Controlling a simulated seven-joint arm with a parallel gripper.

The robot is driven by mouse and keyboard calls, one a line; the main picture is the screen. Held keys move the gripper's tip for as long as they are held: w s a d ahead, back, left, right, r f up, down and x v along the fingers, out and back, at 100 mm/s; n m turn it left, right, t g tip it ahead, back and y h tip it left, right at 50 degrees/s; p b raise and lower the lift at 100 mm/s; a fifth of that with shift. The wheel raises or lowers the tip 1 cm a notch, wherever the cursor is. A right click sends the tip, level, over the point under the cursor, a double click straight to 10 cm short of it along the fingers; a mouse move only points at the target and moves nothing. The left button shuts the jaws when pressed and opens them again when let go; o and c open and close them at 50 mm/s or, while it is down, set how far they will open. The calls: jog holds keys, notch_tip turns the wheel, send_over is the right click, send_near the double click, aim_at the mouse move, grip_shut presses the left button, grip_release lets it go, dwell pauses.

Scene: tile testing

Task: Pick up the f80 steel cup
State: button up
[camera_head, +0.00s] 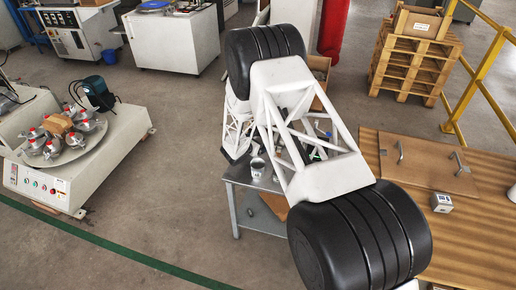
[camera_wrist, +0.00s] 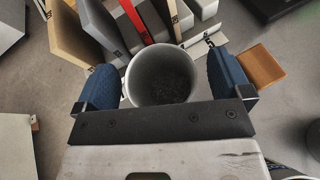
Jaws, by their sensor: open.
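The steel cup (camera_wrist: 163,78) is a grey, round cup seen from above in the wrist view, with its open mouth up and a dark inside. My gripper (camera_wrist: 165,88) is open, with one blue finger on each side of the cup. The cup lies between the fingers, close to the left one; I cannot tell whether either touches it. In the head view the cup (camera_head: 257,167) stands upright near the left part of a grey metal table (camera_head: 238,176). My white lattice arm hides much of that table, and the gripper is hard to make out there.
In the wrist view, several upright slabs and boxes, including a tan board (camera_wrist: 77,33) and a red strip (camera_wrist: 131,27), stand just beyond the cup. A small brown block (camera_wrist: 260,66) is right of the right finger. A wooden bench (camera_head: 470,235) stands right of my arm.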

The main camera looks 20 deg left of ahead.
jog(key=c, duration=1.1)
jog(key=shift+r, duration=0.15)
jog(key=shift+r, duration=4.9)
